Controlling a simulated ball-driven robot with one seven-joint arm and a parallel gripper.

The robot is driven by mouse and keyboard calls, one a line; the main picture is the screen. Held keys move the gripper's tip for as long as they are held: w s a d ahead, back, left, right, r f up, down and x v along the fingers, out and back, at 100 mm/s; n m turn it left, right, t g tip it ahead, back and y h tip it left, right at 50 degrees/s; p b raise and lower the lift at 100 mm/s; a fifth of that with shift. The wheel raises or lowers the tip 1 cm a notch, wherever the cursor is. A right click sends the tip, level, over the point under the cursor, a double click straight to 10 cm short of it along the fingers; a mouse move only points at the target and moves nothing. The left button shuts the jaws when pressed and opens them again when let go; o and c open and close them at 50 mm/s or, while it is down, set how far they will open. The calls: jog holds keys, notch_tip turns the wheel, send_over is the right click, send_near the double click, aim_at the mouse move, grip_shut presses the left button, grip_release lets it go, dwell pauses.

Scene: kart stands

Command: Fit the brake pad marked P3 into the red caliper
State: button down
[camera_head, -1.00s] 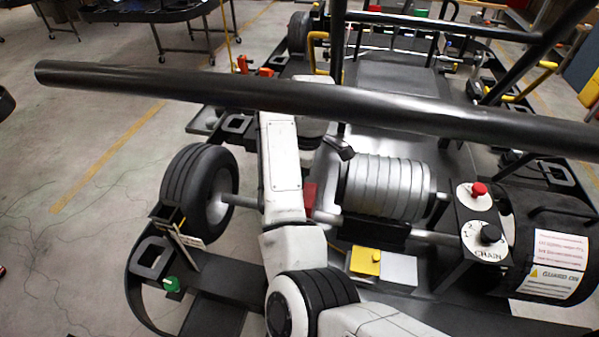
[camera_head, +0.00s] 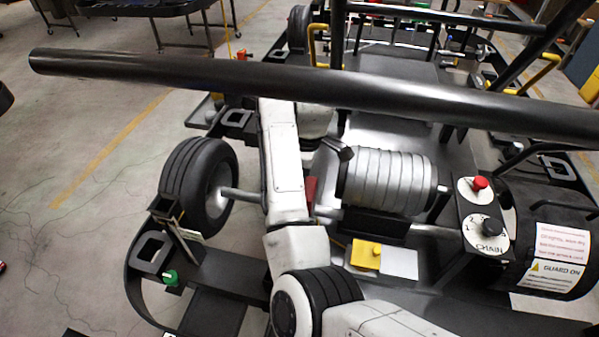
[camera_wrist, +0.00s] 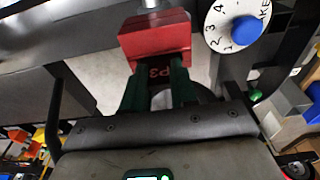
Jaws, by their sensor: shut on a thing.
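A red block, seemingly the red caliper (camera_wrist: 155,36), lies straight ahead at the fingertips. The pad's far edge is hidden there, and I cannot tell whether it is inside the block, touching it or just short of it. In the head view my white arm hides my gripper and the pad. A small dark red patch (camera_head: 311,188) shows beside the arm; I cannot tell which part it is.
A white dial with a blue knob (camera_wrist: 248,32) stands close to the right of the red block. In the head view a thick black tube (camera_head: 300,85) crosses above my arm. A ribbed silver cylinder (camera_head: 388,182), yellow block (camera_head: 366,254) and wheel (camera_head: 199,185) are near the arm.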

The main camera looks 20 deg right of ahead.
jog(key=shift+f, duration=0.5)
jog(key=c, duration=0.8)
grip_release()
notch_tip(320, 180, up, 11)
jog(key=d+p, duration=0.1)
jog(key=shift+s+f, duration=0.2)
jog(key=shift+s, duration=0.2)
